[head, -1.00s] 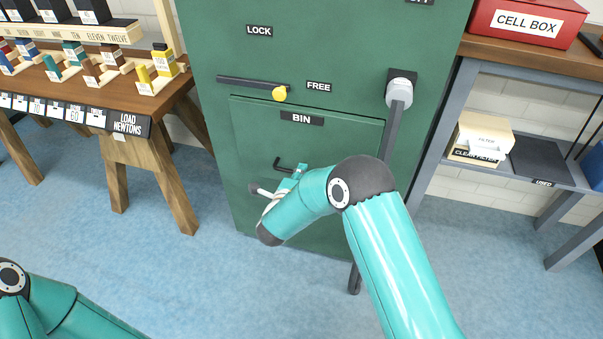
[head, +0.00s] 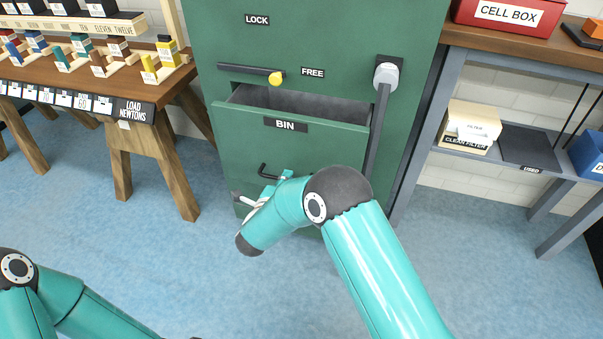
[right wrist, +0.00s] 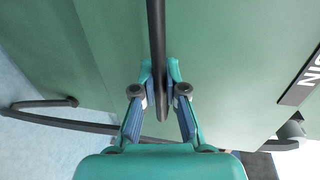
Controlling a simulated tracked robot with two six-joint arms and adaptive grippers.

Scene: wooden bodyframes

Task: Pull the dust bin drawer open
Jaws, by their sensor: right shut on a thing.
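The bin drawer (head: 335,150) is a green front labelled BIN, low in the green cabinet (head: 300,30). It stands partly open, and its grey inside (head: 300,105) shows over the top edge. Its black bar handle (head: 264,168) is partly hidden by my right gripper (head: 280,178). In the right wrist view the dark handle bar (right wrist: 156,35) runs between the two fingertips of my right gripper (right wrist: 159,82), which is shut on it. My left arm shows at the lower left of the head view; its gripper is out of the picture.
Above the drawer is a dark lever (head: 245,70) with a yellow knob, near the FREE label. A long dark bar (head: 378,130) hangs at the cabinet's right side. A wooden bench (head: 120,90) stands left and a shelf (head: 490,160) right. The blue floor in front is clear.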

